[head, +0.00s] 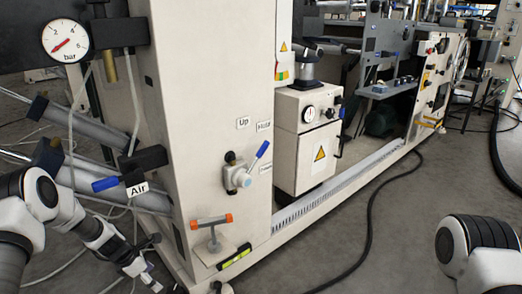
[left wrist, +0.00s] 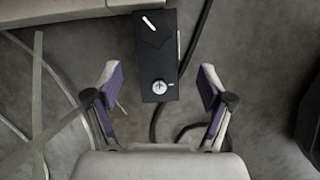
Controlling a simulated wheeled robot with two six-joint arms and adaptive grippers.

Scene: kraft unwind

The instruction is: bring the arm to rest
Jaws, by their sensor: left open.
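My left arm (head: 50,205) comes in from the left in the head view. It reaches down beside the pale machine column. My left gripper (head: 146,272) is at its end, low near the column's foot. In the left wrist view the left gripper (left wrist: 161,80) is open, with its two purple-padded fingers apart. A dark box (left wrist: 158,45) with a round silver part shows beyond and between the fingertips. I cannot tell how far it is from them. Nothing is held. A white and black link of my right arm (head: 480,250) shows at bottom right; its gripper is out of view.
The machine column (head: 205,110) carries a blue-handled valve (head: 240,174), a gauge (head: 69,41) and a blue air lever (head: 118,182). An orange-handled clamp (head: 212,224) and a green level (head: 233,257) sit at its foot. A black cable (head: 372,215) crosses the open floor.

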